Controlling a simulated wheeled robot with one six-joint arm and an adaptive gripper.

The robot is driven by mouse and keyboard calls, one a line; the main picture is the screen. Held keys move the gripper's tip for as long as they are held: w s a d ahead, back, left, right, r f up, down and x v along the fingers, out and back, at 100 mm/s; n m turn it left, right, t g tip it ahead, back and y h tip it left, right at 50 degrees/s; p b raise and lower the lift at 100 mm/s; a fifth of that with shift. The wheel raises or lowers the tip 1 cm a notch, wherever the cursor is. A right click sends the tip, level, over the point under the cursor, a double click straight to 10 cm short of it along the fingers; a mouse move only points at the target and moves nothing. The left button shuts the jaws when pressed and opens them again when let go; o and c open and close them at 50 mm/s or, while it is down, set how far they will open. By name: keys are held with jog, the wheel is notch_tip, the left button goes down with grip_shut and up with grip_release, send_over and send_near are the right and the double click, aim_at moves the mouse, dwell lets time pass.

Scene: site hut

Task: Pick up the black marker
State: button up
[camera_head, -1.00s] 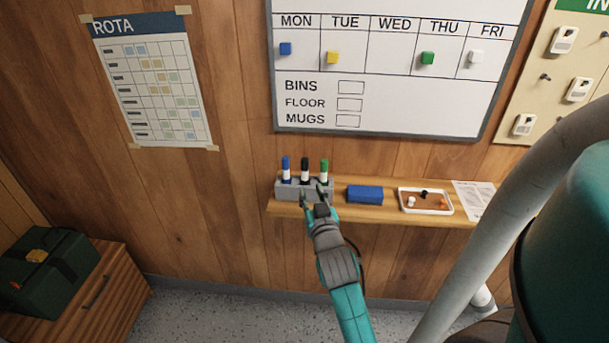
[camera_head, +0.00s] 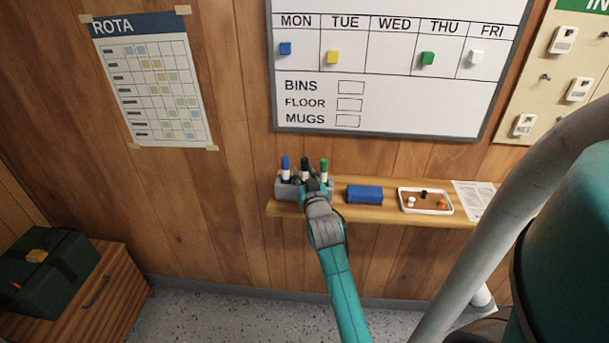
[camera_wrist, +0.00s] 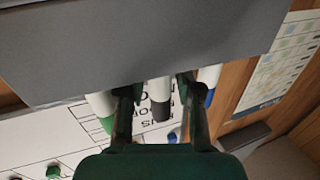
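The black marker (camera_head: 305,163) stands upright in the grey holder (camera_head: 281,192) on the wall shelf, between the blue marker (camera_head: 286,168) and the green marker (camera_head: 324,168). My gripper (camera_head: 312,181) is at the holder and hides part of it and the lower part of the black marker. In the wrist view, which shows the scene upside down, my gripper's fingers (camera_wrist: 157,112) are open, one on each side of the black marker (camera_wrist: 160,97), with gaps visible. The green marker (camera_wrist: 103,110) and blue marker (camera_wrist: 209,80) lie just outside the fingers.
The wooden shelf (camera_head: 385,216) also bears a blue block (camera_head: 365,195), a white tray (camera_head: 428,210) with small pieces, and a paper sheet (camera_head: 474,198). A whiteboard (camera_head: 400,100) hangs above. A green toolbox (camera_head: 45,275) is at lower left, well apart.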

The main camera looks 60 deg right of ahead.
aim_at(304, 159)
grip_shut()
notch_tip(304, 159, up, 10)
dwell(0.7)
